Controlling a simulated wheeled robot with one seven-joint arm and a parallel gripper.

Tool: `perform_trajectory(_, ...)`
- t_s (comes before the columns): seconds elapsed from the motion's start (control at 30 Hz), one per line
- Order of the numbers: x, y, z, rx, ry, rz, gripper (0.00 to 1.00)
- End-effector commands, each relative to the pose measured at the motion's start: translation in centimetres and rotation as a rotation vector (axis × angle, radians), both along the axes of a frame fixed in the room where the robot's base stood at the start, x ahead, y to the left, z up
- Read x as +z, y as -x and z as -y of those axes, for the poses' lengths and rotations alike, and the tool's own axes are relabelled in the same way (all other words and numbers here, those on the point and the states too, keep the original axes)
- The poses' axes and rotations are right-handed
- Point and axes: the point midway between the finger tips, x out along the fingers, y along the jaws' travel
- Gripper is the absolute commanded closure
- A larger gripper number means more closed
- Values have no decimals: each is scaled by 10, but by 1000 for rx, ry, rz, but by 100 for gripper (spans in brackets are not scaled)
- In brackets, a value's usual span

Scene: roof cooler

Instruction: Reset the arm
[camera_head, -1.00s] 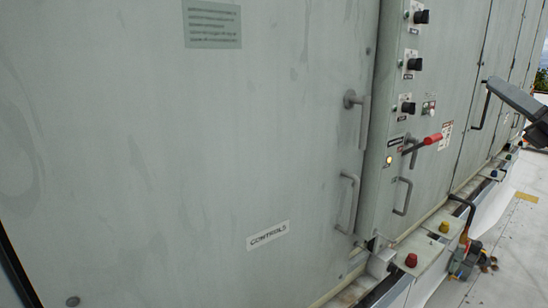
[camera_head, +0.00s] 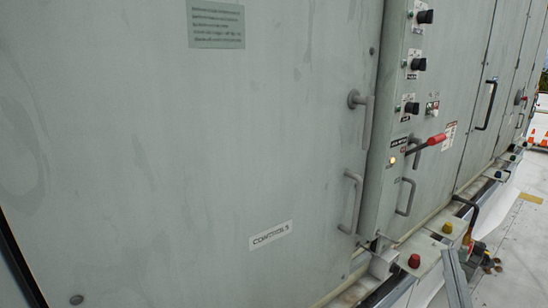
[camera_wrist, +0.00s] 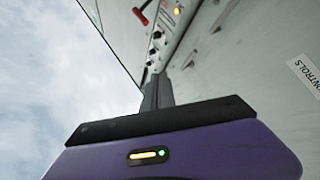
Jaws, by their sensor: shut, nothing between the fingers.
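My gripper (camera_wrist: 158,82) shows in the wrist view beyond its purple and black wrist body. Its dark fingers are together with nothing between them. They point toward the upper part of the tilted picture, with open sky to the left and the grey cabinet to the right. In the head view a slim grey part of my arm (camera_head: 456,279) shows at the bottom right, in front of the cabinet's lower ledge. The gripper's fingers cannot be made out there.
A grey cabinet door (camera_head: 200,160) labelled CONTROLS fills the left. Its handles (camera_head: 351,202) stick out, as does a red-handled lever (camera_head: 428,144) on the control panel beside it. A ledge with coloured knobs (camera_head: 414,261) runs along the base.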

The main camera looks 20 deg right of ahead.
Motion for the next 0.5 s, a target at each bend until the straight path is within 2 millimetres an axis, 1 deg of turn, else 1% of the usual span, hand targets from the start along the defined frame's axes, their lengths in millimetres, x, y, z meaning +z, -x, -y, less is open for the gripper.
perform_trajectory(0.03, -18, 9, -15, 36, -69, -31, 100)
perform_trajectory(0.2, -67, 40, -54, 140, -285, -129, 100)
perform_trajectory(0.37, -106, 75, -91, 225, -459, -239, 100)
perform_trajectory(0.5, -133, 110, -122, 290, -584, -353, 100)
